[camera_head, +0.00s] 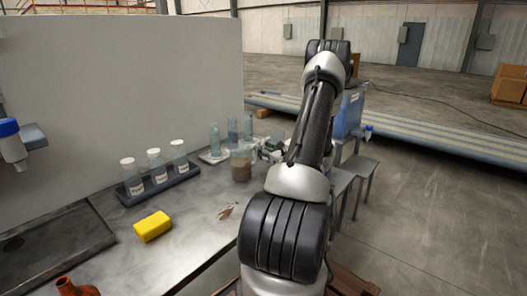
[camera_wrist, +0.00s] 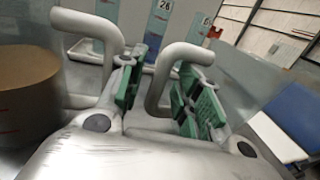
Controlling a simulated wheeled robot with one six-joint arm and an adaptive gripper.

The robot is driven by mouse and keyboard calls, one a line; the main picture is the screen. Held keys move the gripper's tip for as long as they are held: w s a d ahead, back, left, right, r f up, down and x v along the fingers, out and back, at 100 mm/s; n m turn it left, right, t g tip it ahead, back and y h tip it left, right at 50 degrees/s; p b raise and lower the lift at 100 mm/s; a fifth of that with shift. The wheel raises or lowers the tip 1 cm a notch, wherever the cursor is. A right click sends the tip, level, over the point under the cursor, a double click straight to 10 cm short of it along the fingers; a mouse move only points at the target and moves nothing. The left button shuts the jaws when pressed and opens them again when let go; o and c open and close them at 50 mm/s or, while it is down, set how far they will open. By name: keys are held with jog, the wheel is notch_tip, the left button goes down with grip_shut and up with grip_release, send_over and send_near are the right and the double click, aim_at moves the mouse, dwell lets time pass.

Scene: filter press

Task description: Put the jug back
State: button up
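The jug (camera_head: 241,167) is clear with brown contents and stands upright on the steel bench. Part of it, with a brown mass, fills the left of the wrist view (camera_wrist: 25,95). My gripper (camera_head: 268,150) is at the jug's right side, by its handle. In the wrist view, the two green finger pads of my gripper (camera_wrist: 160,90) stand apart. A pale curved bar (camera_wrist: 90,24) lies left of them, and another (camera_wrist: 165,75) passes between them. I cannot tell whether the pads touch the handle.
A rack (camera_head: 160,185) holds several white-capped bottles left of the jug. Behind stand tall clear cylinders (camera_head: 232,130) on a pale base (camera_head: 213,156). A yellow sponge (camera_head: 152,226) and a brown stain (camera_head: 227,211) lie on the bench (camera_head: 190,228). A blue container (camera_head: 349,113) stands beyond my arm.

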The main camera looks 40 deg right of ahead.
jog(key=s, duration=0.3)
jog(key=s+a, duration=0.1)
jog(key=s, duration=0.7)
jog(key=shift+s+a, duration=0.15)
jog(key=shift+s, duration=0.1)
